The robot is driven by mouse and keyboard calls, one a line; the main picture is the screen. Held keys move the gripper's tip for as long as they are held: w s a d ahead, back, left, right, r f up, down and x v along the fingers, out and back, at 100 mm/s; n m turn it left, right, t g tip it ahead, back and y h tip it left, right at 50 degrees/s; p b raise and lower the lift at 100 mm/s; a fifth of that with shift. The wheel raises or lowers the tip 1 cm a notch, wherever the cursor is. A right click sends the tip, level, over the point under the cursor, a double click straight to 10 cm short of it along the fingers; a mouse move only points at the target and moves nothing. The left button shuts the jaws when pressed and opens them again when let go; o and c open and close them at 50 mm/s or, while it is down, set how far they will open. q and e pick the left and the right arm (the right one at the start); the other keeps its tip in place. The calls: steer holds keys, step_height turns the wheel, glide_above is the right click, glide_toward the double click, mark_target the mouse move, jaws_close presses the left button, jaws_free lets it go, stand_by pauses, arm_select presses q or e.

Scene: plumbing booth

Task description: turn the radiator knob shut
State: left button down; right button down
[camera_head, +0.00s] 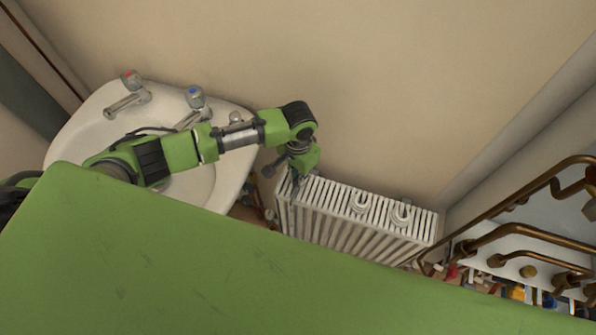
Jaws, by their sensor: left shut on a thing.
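The white ribbed radiator (352,220) stands against the beige wall, right of the sink. My left arm reaches in from the left across the sink. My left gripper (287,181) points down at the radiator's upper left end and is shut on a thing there. This is where the radiator knob appears to be. The knob itself is small and mostly hidden by the fingers, so its turn position cannot be told. My right gripper is not in view.
A white sink (82,140) with a red-marked tap (128,92) and a blue-marked tap (195,99) lies under my left arm. Two pale round items (401,214) sit on the radiator. Copper pipes (515,238) run at the right. A large green surface fills the foreground.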

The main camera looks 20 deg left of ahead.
arm_select(q)
steer(key=m+p, duration=0.2)
steer(key=m, duration=0.1)
steer(key=shift+r+m, duration=0.15)
steer(key=shift+m, duration=0.25)
steer(key=m+p, duration=0.1)
steer(key=m, duration=0.2)
steer(key=shift+m, duration=0.3)
steer(key=shift+m+p, duration=0.5)
steer(key=shift+m, duration=2.3)
steer(key=c, duration=2.1)
jaws_free()
